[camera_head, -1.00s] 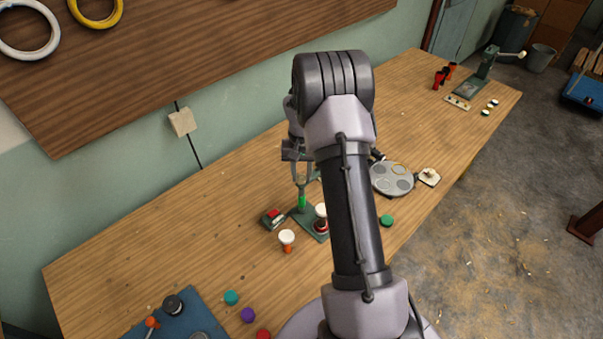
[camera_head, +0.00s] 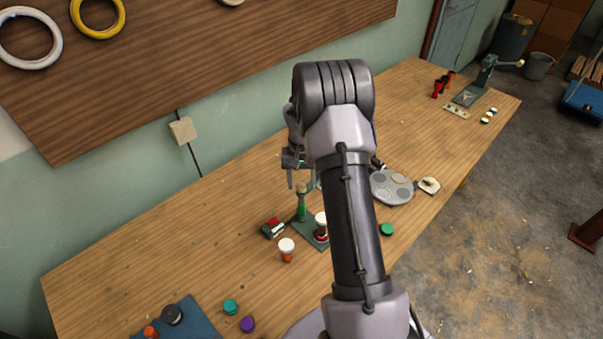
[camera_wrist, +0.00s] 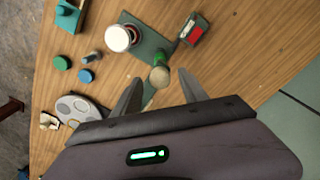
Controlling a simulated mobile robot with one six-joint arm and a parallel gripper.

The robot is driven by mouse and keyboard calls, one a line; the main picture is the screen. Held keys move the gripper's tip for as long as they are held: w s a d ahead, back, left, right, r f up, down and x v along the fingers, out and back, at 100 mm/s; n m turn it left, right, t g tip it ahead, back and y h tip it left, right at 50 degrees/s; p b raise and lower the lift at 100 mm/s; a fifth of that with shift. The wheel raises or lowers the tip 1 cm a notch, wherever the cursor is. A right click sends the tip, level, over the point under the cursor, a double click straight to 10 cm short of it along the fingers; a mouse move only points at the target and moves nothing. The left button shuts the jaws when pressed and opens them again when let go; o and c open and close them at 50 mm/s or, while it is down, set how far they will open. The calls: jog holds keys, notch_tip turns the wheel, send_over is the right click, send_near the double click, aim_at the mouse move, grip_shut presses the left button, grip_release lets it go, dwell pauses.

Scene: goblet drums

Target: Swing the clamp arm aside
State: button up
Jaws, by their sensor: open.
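A small green clamp stand (camera_head: 310,232) sits on the bench, partly behind my arm. An upright green post with a beige top (camera_head: 301,190) rises from it; in the wrist view the beige top (camera_wrist: 160,78) shows from above. A white-topped goblet piece (camera_head: 321,219) stands on the base, also in the wrist view (camera_wrist: 119,38). My gripper (camera_head: 302,180) is open just above the post. In the wrist view, its fingers (camera_wrist: 160,80) stand apart on either side of the beige top, with gaps. I cannot clearly make out the clamp arm's direction.
A red-and-green box (camera_head: 273,228) lies close left of the stand. A white-topped orange goblet (camera_head: 286,249) stands in front. A grey disc tray (camera_head: 391,187) and a green cap (camera_head: 387,229) lie right. Bench space farther left is clear.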

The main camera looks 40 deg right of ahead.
notch_tip(320, 180, up, 17)
jog(key=p, duration=0.3)
